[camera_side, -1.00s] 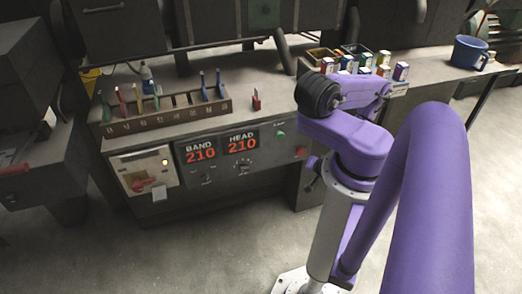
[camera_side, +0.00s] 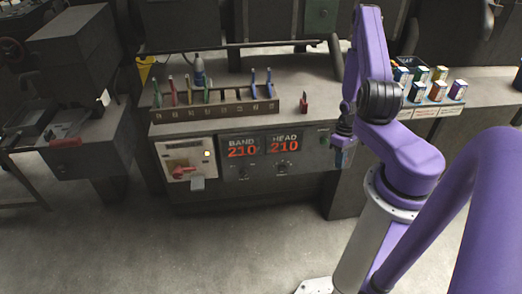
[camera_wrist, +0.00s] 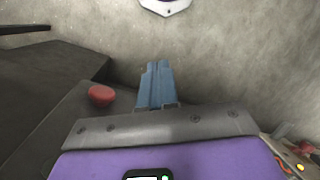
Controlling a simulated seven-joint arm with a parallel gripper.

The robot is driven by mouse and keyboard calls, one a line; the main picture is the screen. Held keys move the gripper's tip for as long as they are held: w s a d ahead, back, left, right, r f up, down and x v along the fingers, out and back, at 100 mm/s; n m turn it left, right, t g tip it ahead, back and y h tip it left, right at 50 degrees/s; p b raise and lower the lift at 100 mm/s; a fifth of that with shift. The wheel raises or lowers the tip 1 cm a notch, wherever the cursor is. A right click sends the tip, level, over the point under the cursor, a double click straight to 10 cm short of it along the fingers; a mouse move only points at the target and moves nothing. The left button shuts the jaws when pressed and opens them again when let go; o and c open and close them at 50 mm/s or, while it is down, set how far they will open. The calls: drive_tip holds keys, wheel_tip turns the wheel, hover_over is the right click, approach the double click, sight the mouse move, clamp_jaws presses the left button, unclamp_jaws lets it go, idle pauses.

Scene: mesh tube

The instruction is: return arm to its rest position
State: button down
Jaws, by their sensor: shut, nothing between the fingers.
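My arm is purple and grey, and in the side view it is bent with its forearm raised and its wrist folded down beside the bench front. My gripper (camera_wrist: 156,68) shows in the wrist view as two blue fingers pressed together, with nothing between them. In the side view my gripper (camera_side: 343,155) hangs small and partly hidden at the right end of the control panel. In the wrist view the fingers point out over the grey floor (camera_wrist: 225,55).
A red button (camera_wrist: 101,94) is left of the fingers in the wrist view. In the side view, a tool rack (camera_side: 215,113) and a small red object (camera_side: 304,103) stand on the bench. Small boxes (camera_side: 438,90) stand at the right. The floor in front is clear.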

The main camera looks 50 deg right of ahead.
drive_tip(key=w+a+r+n+h, duration=0.2)
drive_tip(key=w+a+r+n, duration=0.2)
drive_tip(key=w+a+r, duration=0.45)
drive_tip(key=w+a+r+n+h, duration=0.2)
drive_tip(key=w+a+r+n, duration=0.25)
drive_tip(key=r, duration=0.65)
drive_tip(key=s+a+r+n+t, duration=0.1)
drive_tip(key=s+a+r, duration=0.25)
drive_tip(key=a, duration=0.25)
drive_tip(key=s+a+r+n+t, duration=0.1)
drive_tip(key=s+a+r+n, duration=0.1)
drive_tip(key=a+r, duration=0.25)
drive_tip(key=s+a+r+n+y, duration=0.1)
drive_tip(key=s+a+r, duration=0.1)
drive_tip(key=s, duration=0.4)
drive_tip(key=s+a+r+n+y, duration=0.1)
drive_tip(key=s+a+r+n, duration=0.1)
drive_tip(key=s, duration=0.4)
drive_tip(key=shift+a+r, duration=0.55)
drive_tip(key=shift+a, duration=0.05)
